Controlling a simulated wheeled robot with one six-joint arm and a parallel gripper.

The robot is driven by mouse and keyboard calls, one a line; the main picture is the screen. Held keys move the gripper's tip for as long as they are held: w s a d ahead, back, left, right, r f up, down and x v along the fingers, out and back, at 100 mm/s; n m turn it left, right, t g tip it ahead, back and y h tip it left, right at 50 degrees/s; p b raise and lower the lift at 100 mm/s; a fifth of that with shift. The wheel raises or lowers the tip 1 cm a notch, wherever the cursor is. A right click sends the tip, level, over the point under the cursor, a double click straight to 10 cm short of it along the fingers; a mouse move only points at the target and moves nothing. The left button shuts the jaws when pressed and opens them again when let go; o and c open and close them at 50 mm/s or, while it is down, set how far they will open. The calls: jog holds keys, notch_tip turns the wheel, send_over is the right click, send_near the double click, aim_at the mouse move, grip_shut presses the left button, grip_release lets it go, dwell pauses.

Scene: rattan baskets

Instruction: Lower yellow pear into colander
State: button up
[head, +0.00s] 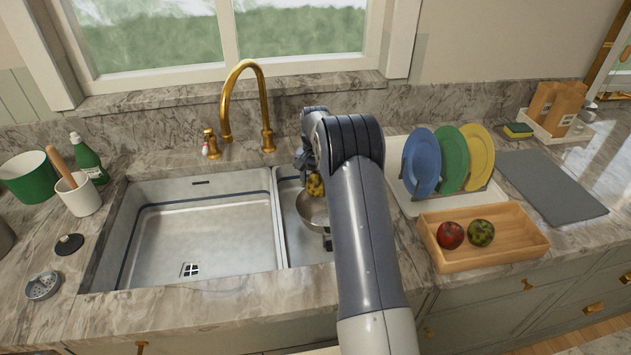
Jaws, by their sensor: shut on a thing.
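The yellow pear (315,185) is in the head view, in the middle, speckled brown and partly hidden by my arm. My gripper (311,176) is shut on the pear and holds it over the metal colander (312,212). The colander is in the narrow right sink basin, with its right side hidden behind my arm. The pear's lower end appears at or just above the colander's rim; I cannot tell whether they touch.
A brass faucet (266,100) stands behind the sink. The large left basin (205,235) is empty. Right of my arm are a rack with blue (421,163), green and yellow plates, and a wooden tray (490,258) holding a red fruit (450,235) and a green fruit (481,233).

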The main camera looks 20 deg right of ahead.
jog(key=shift+f+b, duration=2.5)
jog(key=shift+f, duration=1.7)
jog(key=shift+f+b, duration=1.25)
jog(key=shift+f, duration=0.7)
jog(key=o, duration=1.1)
jog(key=shift+r, duration=0.1)
notch_tip(320, 180, up, 11)
jog(key=shift+f+b, duration=0.1)
jog(key=shift+b, duration=0.3)
